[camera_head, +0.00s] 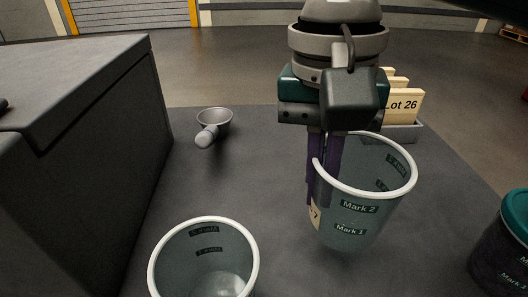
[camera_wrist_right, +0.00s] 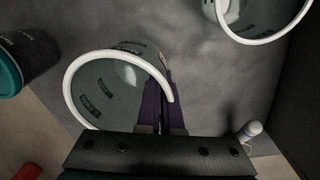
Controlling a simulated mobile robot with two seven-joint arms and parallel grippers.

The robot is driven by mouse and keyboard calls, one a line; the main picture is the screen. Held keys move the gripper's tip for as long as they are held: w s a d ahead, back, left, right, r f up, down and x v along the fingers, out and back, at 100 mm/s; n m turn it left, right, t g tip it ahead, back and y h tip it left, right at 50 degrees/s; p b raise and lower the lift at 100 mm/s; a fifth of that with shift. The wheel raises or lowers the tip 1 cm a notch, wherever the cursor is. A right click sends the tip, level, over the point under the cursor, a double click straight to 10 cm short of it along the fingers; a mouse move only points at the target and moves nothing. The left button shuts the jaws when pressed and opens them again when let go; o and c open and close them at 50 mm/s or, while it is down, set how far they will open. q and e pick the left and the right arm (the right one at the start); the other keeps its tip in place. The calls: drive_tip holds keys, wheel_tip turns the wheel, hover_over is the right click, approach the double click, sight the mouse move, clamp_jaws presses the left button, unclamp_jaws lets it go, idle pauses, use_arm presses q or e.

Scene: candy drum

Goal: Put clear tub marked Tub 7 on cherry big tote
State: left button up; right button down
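The clear tub (camera_head: 375,205) has a white rim, "Mark 1" and "Mark 2" labels, and a pale tag on its left side showing a "7". My right gripper (camera_head: 322,200) points down at the tub's left wall, with its purple fingers closed about the rim there. In the right wrist view the tub (camera_wrist_right: 105,95) lies under the gripper (camera_wrist_right: 165,95), and the rim runs to the fingers. Whether its base touches the table is hard to tell. No cherry tote is clearly visible. My left gripper is not in view.
A second clear tub (camera_head: 203,262) stands front left. A grey scoop (camera_head: 213,125) lies behind it. A grey holder with "Lot 26" cards (camera_head: 402,106) is behind the held tub. A teal-lidded jar (camera_head: 505,250) stands right. A tall dark box (camera_head: 85,130) blocks the left. A red patch (camera_wrist_right: 28,172) is unidentified.

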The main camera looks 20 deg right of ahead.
sight(314, 217)
wheel_tip(314, 217, down, 6)
drive_tip(key=shift+r+b, duration=0.1)
drive_tip(key=shift+b, duration=1)
drive_tip(key=c, duration=1.1)
unclamp_jaws()
